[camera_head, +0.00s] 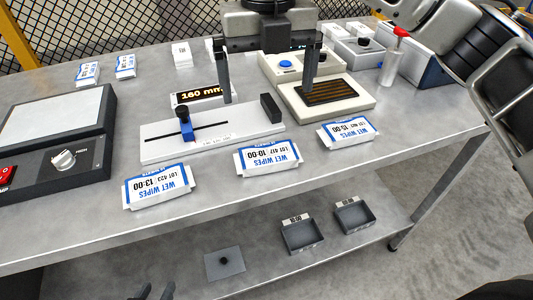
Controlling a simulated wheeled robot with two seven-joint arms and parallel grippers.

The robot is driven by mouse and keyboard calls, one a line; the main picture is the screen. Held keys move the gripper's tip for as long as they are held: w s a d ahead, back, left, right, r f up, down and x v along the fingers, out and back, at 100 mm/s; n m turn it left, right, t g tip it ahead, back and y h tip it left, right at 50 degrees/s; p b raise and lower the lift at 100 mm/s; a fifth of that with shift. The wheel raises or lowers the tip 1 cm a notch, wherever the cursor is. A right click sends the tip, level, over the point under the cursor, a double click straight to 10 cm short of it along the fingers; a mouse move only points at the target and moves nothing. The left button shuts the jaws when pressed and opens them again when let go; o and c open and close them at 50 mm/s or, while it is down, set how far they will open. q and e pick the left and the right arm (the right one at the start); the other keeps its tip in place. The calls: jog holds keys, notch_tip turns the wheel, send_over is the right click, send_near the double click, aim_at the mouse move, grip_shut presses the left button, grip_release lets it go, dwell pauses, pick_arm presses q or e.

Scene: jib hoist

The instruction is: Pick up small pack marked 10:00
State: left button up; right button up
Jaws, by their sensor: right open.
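The small white and blue wet wipes pack marked 10:00 (268,158) lies near the front edge of the table, the middle one of three front packs. Its print is upside down to me. My right gripper (267,94) points down with its two dark fingers wide apart and nothing between them. It is behind the 10:00 pack in the picture, over the area of the white slide gauge, and apart from the pack.
Packs marked 13:00 (158,186) and 15:00 (347,133) lie left and right of it. Directly behind is the slide gauge (160,147) with a blue slider and 160 mm display (197,95). Trays (302,237) sit on the lower shelf.

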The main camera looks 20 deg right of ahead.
send_over(267, 151)
notch_tip(267, 151, down, 9)
jog(key=shift+s+r+p, duration=0.1)
jog(key=shift+p, duration=0.2)
jog(key=shift+f+p, duration=0.55)
jog(key=shift+f, duration=2.1)
jog(key=c, duration=0.6)
